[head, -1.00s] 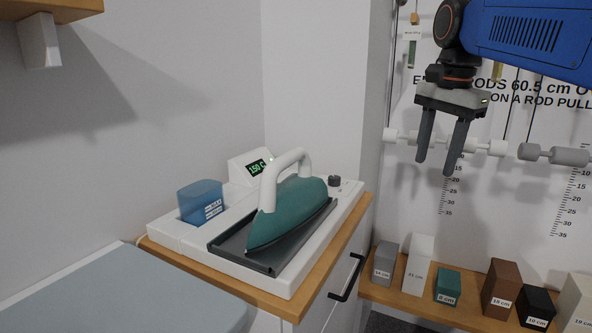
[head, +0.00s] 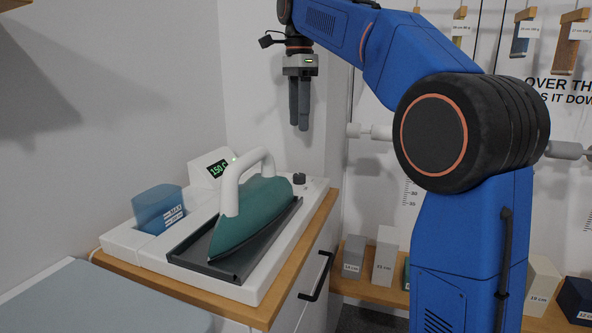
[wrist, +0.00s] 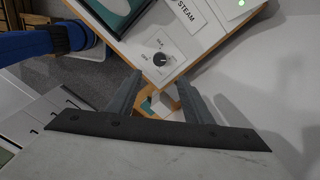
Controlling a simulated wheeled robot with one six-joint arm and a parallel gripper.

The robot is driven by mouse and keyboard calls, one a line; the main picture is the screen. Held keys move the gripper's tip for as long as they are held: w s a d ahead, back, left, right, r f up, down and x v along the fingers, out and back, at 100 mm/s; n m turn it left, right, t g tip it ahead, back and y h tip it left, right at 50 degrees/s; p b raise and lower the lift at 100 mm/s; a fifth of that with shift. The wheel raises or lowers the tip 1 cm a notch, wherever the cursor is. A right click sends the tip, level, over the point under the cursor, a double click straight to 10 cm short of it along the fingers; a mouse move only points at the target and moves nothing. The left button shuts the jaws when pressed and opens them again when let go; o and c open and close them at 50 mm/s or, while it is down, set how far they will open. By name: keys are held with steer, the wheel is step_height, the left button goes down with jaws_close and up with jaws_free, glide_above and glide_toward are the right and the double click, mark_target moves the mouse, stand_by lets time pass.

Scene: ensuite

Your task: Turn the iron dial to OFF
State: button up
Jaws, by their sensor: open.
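The iron dial (head: 299,179) is a small dark knob on the white station base, behind and right of the iron. In the wrist view the dial (wrist: 160,59) sits on a pale plate with small markings around it, just beyond my fingertips. Its pointer setting is too small to read. My gripper (head: 300,128) is open and empty, pointing down above the dial and apart from it. In the wrist view its two fingers (wrist: 158,84) frame the base's edge. The teal iron (head: 252,205) with a white handle rests on a dark tray (head: 205,265).
A lit display (head: 217,170) reads 150 C. A blue water tank (head: 158,208) stands at the base's left. The wooden counter edge (head: 255,315) and a black drawer handle (head: 317,276) are in front. Walls stand close behind. Labelled blocks (head: 384,256) stand on a low shelf at right.

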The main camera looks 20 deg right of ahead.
mark_target(299, 175)
step_height(299, 175, down, 14)
steer(key=shift+f, duration=0.25)
stand_by(0.3)
steer(key=c, duration=1.1)
